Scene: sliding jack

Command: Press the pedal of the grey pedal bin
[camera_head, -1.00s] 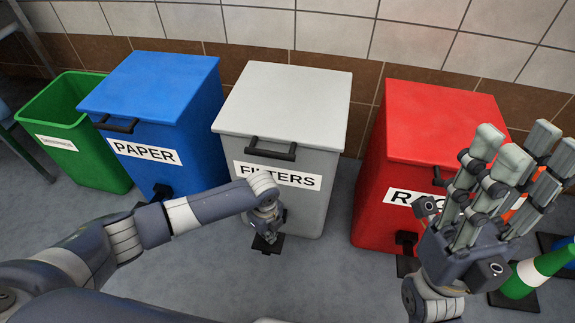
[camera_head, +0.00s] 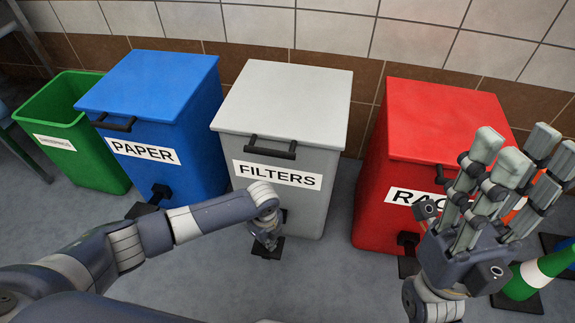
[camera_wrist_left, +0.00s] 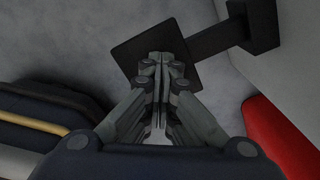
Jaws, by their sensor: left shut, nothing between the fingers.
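The grey pedal bin (camera_head: 285,110) stands in the middle of the head view, labelled FILTERS, with its lid down. Its black pedal (camera_head: 267,248) sticks out low at the front; the pedal plate also shows in the left wrist view (camera_wrist_left: 128,52). My left gripper (camera_head: 268,238) points down at the pedal, shut and empty. In the left wrist view its fingertips (camera_wrist_left: 162,60) overlap the pedal plate; I cannot tell whether they touch it. My right gripper (camera_head: 510,160) is raised at the right with its fingers spread upward, in front of the red bin.
A blue PAPER bin (camera_head: 150,90) and an open green bin (camera_head: 95,150) stand to the left. A tiled wall (camera_head: 330,25) is behind. The front floor is clear.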

